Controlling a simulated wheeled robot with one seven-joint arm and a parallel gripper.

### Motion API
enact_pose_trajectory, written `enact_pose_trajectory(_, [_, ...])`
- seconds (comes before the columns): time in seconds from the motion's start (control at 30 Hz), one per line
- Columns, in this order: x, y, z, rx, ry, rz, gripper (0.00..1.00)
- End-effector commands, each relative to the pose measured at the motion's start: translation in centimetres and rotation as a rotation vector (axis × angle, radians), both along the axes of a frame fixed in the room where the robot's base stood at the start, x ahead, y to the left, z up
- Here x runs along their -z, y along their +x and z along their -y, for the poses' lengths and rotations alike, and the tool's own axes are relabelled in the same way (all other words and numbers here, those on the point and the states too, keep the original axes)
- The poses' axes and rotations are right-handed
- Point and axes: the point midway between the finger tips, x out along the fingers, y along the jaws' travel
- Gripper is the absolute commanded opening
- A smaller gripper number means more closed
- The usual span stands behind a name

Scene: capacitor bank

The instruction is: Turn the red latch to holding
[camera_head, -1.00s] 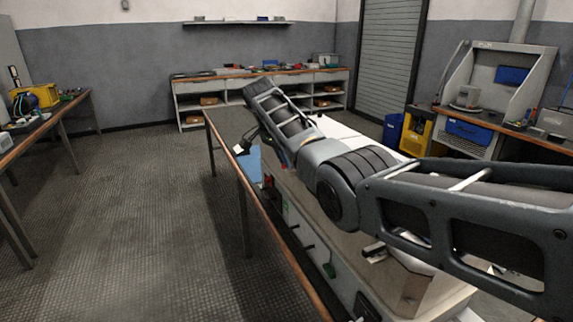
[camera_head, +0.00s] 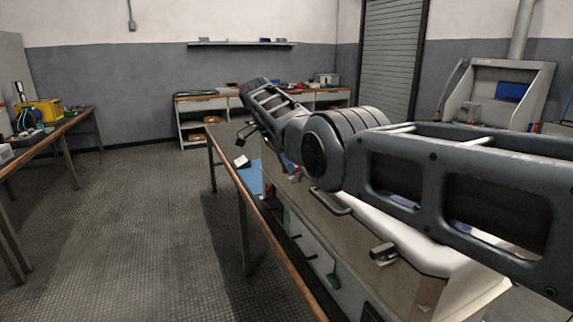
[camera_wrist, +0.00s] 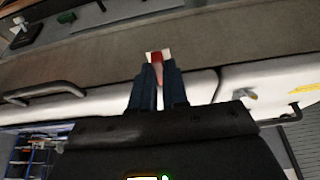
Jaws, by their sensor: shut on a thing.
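The red latch (camera_wrist: 157,66) shows in the wrist view as a narrow red piece against a small cream-coloured part. My gripper (camera_wrist: 158,78) is shut on it, one dark finger on each side. The fingers cover much of the latch, so its exact angle is hard to tell. In the head view my arm reaches across the grey-white cabinet (camera_head: 405,243). The gripper and the latch are not clearly visible there.
Metal handles stick out of the cabinet, one (camera_wrist: 45,90) at left in the wrist view. The cabinet stands on a wood-edged table (camera_head: 268,240). The floor (camera_head: 150,210) to its left is clear.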

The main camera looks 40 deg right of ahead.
Motion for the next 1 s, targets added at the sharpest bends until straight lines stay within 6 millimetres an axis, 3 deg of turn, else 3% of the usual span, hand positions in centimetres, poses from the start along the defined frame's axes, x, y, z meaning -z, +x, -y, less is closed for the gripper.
enact_pose_trajectory(0.17, [-0.1, 0.0, 0.1, 0.002, -0.002, 0.002, 0.00])
enact_pose_trajectory(0.2, [-0.1, 0.0, 0.1, 0.002, -0.002, 0.002, 0.17])
enact_pose_trajectory(0.3, [-0.1, 0.0, 0.1, 0.002, -0.001, 0.002, 0.24])
enact_pose_trajectory(0.63, [-0.7, 0.1, -0.2, 0.000, -0.001, 0.002, 0.24])
enact_pose_trajectory(1.0, [-5.9, 0.8, -2.3, 0.001, -0.001, 0.003, 0.24])
